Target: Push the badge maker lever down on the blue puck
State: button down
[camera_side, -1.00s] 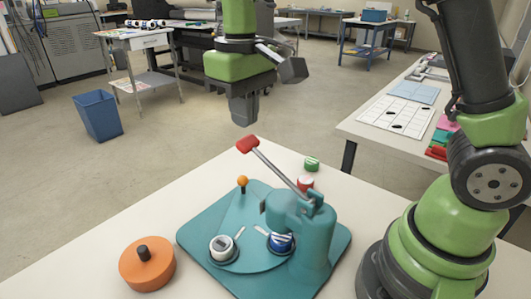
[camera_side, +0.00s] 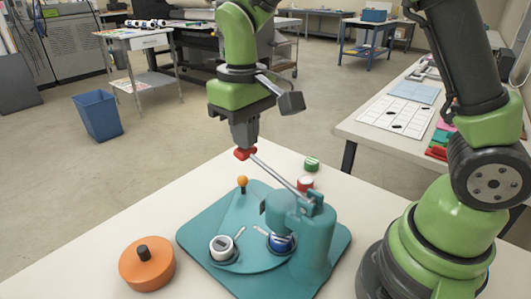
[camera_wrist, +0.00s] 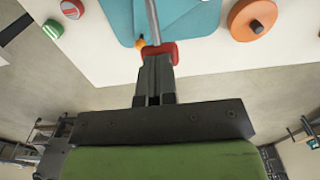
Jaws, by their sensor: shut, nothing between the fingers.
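The teal badge maker (camera_side: 312,246) stands on the white table. Its silver lever ends in a red handle (camera_side: 243,154), which also shows in the wrist view (camera_wrist: 167,50). My gripper (camera_side: 245,146) is shut and empty, with its fingertips right at the top of the red handle; they appear to touch it. The lever slopes up from the press to the handle at a shallow angle. The blue puck (camera_side: 281,243) sits under the press head, partly hidden by it. A white puck (camera_side: 222,246) sits at the left of the turntable (camera_side: 245,262).
An orange disc with a dark knob (camera_side: 147,264) lies left of the base. An orange-topped peg (camera_side: 242,182) stands at the base's far edge. A red and white puck (camera_side: 305,183) and a green puck (camera_side: 312,164) lie behind the press.

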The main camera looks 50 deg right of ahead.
notch_tip(320, 180, down, 6)
dwell(1.0)
jog(key=shift+r, duration=5.4)
jog(key=shift+s+d+r, duration=0.1)
jog(key=shift+s+r, duration=0.15)
jog(key=shift+r, duration=0.15)
jog(key=s+d+r+m+t+y, duration=0.1)
jog(key=s+r+m+t, duration=0.1)
jog(key=s, duration=0.6)
jog(key=s+d+r+m+t+y, duration=0.1)
jog(key=s+d+r+m+t, duration=0.1)
jog(key=s+t, duration=0.3)
jog(key=s+r, duration=0.1)
jog(key=s, duration=0.2)
